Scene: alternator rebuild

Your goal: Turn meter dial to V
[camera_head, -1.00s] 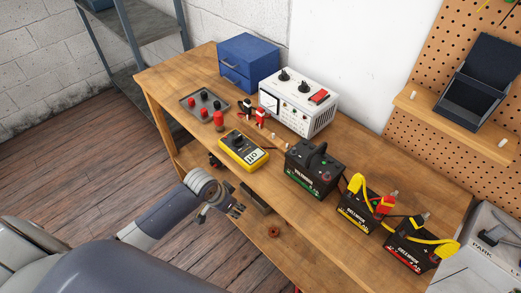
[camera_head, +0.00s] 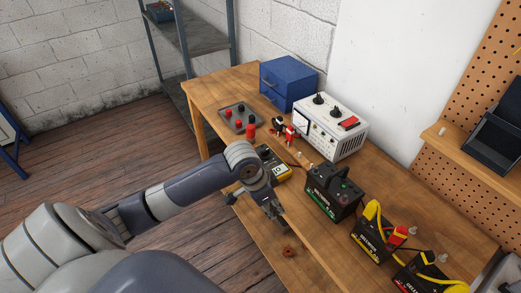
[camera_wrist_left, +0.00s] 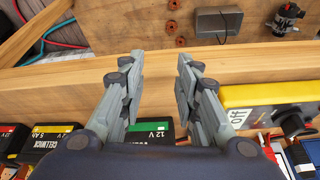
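My left gripper (camera_head: 268,207) is at the bench's front edge beside the meter. In the wrist view its fingers (camera_wrist_left: 158,68) are apart with nothing between them, left of the meter and not touching it. My right gripper is in neither view.
A black battery (camera_head: 334,192) with a green label stands right of the meter; two more with yellow clamps (camera_head: 372,232) stand further right. Behind are a white power supply (camera_head: 332,125), a blue drawer box (camera_head: 289,83) and a grey tray (camera_head: 239,117). A lower shelf (camera_wrist_left: 110,30) holds loose parts.

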